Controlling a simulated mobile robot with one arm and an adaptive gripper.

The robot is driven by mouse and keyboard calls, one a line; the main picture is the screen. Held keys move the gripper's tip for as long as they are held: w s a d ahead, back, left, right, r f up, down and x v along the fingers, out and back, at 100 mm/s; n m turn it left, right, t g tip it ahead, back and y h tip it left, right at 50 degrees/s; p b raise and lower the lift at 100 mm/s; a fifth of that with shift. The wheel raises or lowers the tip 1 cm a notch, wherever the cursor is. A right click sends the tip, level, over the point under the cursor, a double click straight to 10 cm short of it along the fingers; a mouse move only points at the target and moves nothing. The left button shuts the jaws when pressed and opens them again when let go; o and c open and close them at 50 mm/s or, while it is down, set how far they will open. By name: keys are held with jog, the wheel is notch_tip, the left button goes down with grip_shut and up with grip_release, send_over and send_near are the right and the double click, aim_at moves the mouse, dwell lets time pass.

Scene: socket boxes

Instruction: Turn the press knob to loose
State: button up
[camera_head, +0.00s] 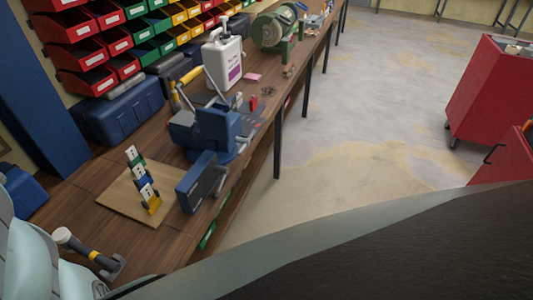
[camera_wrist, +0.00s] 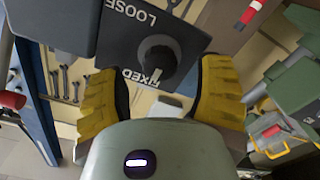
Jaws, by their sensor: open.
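In the wrist view, a dark grey panel (camera_wrist: 122,42) carries white lettering, upside down: LOOSE near the top and FIXED lower down. A dark round knob (camera_wrist: 160,62) sits on it, just beside the word FIXED. My gripper (camera_wrist: 159,72) is open, with one yellow ribbed finger on each side of the knob and visible gaps between; no contact shows. The knob's exact pointer direction is hard to read. In the head view, a blue press-like machine (camera_head: 215,130) stands on the bench. I cannot make out the knob or my gripper there.
In the head view, a board with small coloured blocks (camera_head: 109,195), a white jug (camera_head: 223,62) and a green machine (camera_head: 276,30) are on the wooden bench. Coloured bins line the wall. A red cabinet (camera_head: 492,85) stands right; the floor between is clear.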

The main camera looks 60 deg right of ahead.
jog(key=shift+x, duration=1.05)
jog(key=shift+d, duration=0.1)
grip_shut()
